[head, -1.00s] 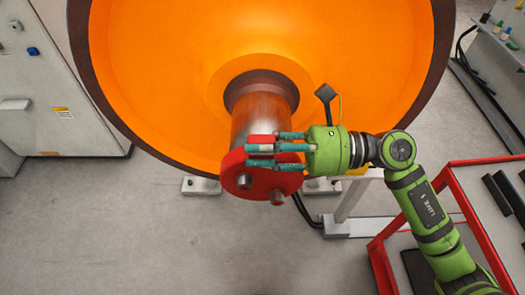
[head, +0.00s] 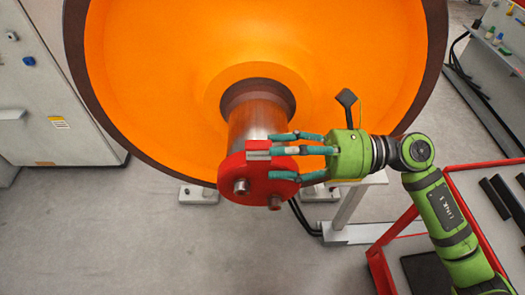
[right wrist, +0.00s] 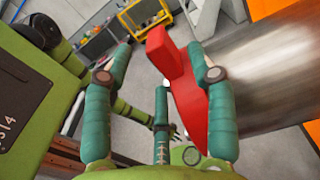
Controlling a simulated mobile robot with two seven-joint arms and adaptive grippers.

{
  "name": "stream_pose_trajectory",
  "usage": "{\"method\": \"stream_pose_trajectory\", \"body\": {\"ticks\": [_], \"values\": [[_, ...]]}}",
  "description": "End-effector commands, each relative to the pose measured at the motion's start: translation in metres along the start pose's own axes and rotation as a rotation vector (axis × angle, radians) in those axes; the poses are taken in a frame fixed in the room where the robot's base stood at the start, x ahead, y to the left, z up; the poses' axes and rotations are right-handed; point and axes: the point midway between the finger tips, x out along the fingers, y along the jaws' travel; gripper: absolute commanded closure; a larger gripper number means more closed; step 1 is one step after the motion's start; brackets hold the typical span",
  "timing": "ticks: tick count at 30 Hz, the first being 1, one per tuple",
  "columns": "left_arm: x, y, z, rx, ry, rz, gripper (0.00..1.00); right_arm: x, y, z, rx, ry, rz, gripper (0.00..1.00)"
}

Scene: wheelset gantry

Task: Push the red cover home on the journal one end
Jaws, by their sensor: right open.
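The red cover (head: 238,180) is a round disc with bolt heads on its face, sitting at the end of the grey metal journal (head: 258,120). A red block stands out at its top edge. My right gripper (head: 272,158) is green with teal fingers, open, and reaches in from the right over the cover's upper right side. In the right wrist view the red cover (right wrist: 190,100) lies between the spread fingers, with the bare journal (right wrist: 265,75) to its right. Whether the fingers touch the cover cannot be told.
The large orange wheel (head: 150,90) stands behind the journal. A grey cabinet (head: 50,105) is at the left. A red-edged cart (head: 405,235) with dark bars is at the lower right, under my right arm. The floor at lower left is clear.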

Motion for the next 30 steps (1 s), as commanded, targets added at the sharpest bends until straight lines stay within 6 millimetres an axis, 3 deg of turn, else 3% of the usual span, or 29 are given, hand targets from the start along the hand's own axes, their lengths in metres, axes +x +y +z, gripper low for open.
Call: {"method": "stream_pose_trajectory", "body": {"ticks": [6,12,30], "values": [[0.000,0.000,-0.001,0.001,0.001,0.000,0.60,-0.048,0.000,-0.001,0.002,0.002,-0.002,0.43],[0.000,0.000,-0.001,0.001,0.001,0.001,0.60,-0.073,0.000,0.000,0.001,0.000,0.000,0.43],[0.000,0.001,-0.001,0.001,0.001,0.001,0.60,-0.079,0.000,0.001,-0.001,-0.002,0.001,0.43]]}}
